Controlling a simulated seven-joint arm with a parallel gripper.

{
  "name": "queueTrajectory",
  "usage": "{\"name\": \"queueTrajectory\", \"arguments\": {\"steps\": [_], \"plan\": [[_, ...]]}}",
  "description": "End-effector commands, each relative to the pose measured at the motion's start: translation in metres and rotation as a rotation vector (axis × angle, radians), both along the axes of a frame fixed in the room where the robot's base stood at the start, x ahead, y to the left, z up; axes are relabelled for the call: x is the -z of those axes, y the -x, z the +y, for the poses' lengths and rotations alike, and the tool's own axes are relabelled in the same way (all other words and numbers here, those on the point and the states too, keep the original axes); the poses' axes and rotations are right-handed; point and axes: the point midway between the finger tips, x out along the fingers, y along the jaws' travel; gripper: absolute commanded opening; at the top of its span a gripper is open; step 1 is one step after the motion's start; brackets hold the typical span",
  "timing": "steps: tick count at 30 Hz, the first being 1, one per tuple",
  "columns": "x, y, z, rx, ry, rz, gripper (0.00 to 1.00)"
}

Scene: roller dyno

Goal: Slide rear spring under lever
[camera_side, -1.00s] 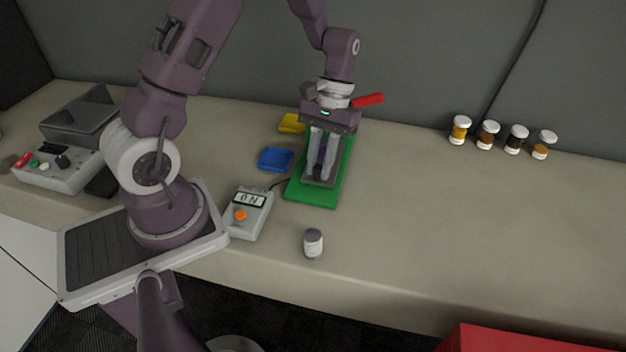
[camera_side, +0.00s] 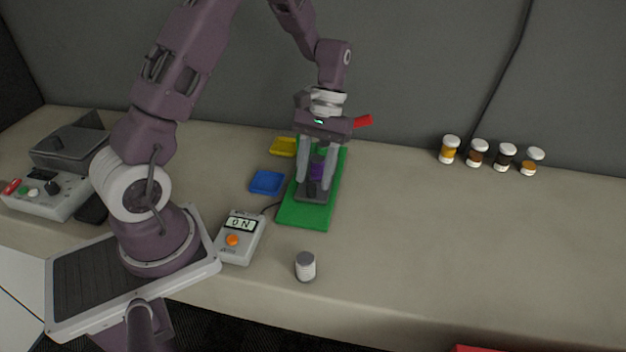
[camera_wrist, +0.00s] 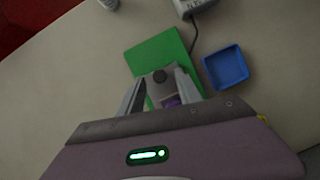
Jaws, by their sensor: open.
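The roller dyno is a grey device (camera_side: 311,196) on a green base plate (camera_side: 306,215). A purple part (camera_side: 317,171) shows between my fingers; it also shows in the wrist view (camera_wrist: 172,101). The red lever (camera_side: 363,121) sticks out to the right behind my gripper. My gripper (camera_side: 314,184) points down over the device, its two fingers apart on either side of the purple part. In the wrist view my fingers (camera_wrist: 160,80) flank a grey block with a dark round spot. I cannot make out the rear spring; my gripper hides the rear of the device.
A blue tray (camera_side: 267,182) and a yellow tray (camera_side: 285,146) lie left of the plate. A display box (camera_side: 240,238) reading "ON" and a small grey canister (camera_side: 305,267) stand in front. Several jars (camera_side: 478,153) stand at the back right. The bench right of the plate is clear.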

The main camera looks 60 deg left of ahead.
Motion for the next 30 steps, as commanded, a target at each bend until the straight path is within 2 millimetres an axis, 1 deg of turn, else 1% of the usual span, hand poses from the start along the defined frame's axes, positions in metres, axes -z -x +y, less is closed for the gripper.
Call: {"name": "queueTrajectory", "arguments": {"steps": [1, 3, 6, 10, 17, 19, 20, 23, 24, 26, 27, 29, 30], "plan": [[-0.011, -0.005, 0.003, 0.001, -0.003, -0.007, 0.41], [-0.024, -0.010, 0.006, 0.001, -0.002, -0.006, 0.41], [-0.039, -0.015, 0.009, 0.001, -0.001, -0.005, 0.41], [-0.048, -0.017, 0.010, 0.001, 0.000, -0.002, 0.41], [-0.048, -0.017, 0.010, 0.001, 0.001, -0.002, 0.41], [-0.056, -0.015, 0.007, 0.012, -0.004, -0.021, 0.41], [-0.065, -0.014, 0.004, 0.023, -0.009, -0.043, 0.41], [-0.112, 0.003, -0.016, 0.095, -0.040, -0.170, 0.41], [-0.133, 0.016, -0.027, 0.137, -0.054, -0.238, 0.41], [-0.160, 0.039, -0.043, 0.203, -0.082, -0.341, 0.41], [-0.174, 0.056, -0.052, 0.247, -0.099, -0.409, 0.41], [-0.190, 0.083, -0.064, 0.311, -0.130, -0.512, 0.41], [-0.197, 0.100, -0.071, 0.353, -0.149, -0.576, 0.41]]}}
